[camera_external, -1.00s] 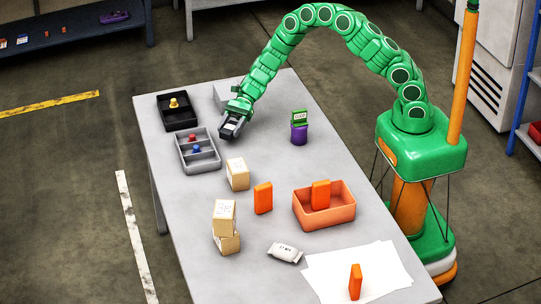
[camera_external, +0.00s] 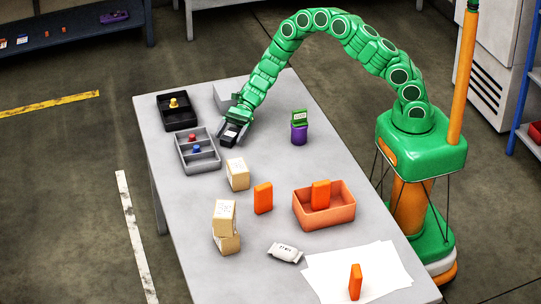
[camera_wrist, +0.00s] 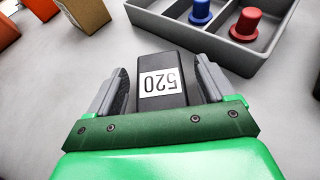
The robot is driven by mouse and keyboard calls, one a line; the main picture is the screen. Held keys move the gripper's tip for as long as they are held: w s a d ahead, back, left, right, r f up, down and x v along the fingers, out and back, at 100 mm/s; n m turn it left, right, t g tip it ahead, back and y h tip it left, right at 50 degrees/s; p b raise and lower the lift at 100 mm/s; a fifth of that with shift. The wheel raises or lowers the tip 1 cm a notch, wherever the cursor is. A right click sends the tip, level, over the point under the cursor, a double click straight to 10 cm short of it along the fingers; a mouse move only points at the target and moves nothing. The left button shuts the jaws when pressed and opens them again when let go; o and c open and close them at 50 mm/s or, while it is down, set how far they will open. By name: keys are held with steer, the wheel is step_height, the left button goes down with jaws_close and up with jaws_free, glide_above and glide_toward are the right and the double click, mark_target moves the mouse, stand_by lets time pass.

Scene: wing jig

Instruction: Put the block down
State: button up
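A dark block (camera_wrist: 160,75) with a white label reading 520 is between the two grey fingers of my gripper (camera_wrist: 161,64) in the wrist view. The fingers are spread, with narrow gaps showing on both sides of the block. In the external view the block (camera_external: 229,139) is at my gripper (camera_external: 232,133), low at the table (camera_external: 270,170), just right of the grey divided tray. The block appears to rest on the table; its underside is hidden.
The grey divided tray (camera_external: 183,167) holds a red and a blue peg. A black tray (camera_external: 165,122) with a yellow peg is behind it.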

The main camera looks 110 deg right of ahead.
steer(key=v, duration=1.1)
steer(key=shift+s+d+r, duration=0.2)
steer(key=shift+d+r, duration=0.05)
steer(key=shift+r, duration=0.05)
steer(key=s+a+r+n+g+y, duration=0.15)
steer(key=a+r+n+g, duration=0.25)
steer(key=a+r+n, duration=0.55)
steer(key=s+a+r+n+g+h, duration=0.1)
steer(key=s+a+r+n+g, duration=0.3)
steer(key=a, duration=0.6)
steer(key=s+a+r+n+g, duration=0.1)
steer(key=s+a+r+n, duration=0.1)
steer(key=s+a+r, duration=0.55)
steer(key=s+a+r+n+g+h, duration=0.1)
steer(key=s+a+n+h, duration=0.25)
steer(key=s, duration=0.65)
steer(key=s+a+r+n+g+h, duration=0.15)
steer(key=s+n+h, duration=0.3)
steer(key=s, duration=0.45)
steer(key=s+d+n+h, duration=0.2)
steer(key=s+d+n, duration=0.1)
steer(key=s, duration=0.5)
steer(key=shift+s+d, duration=0.2)
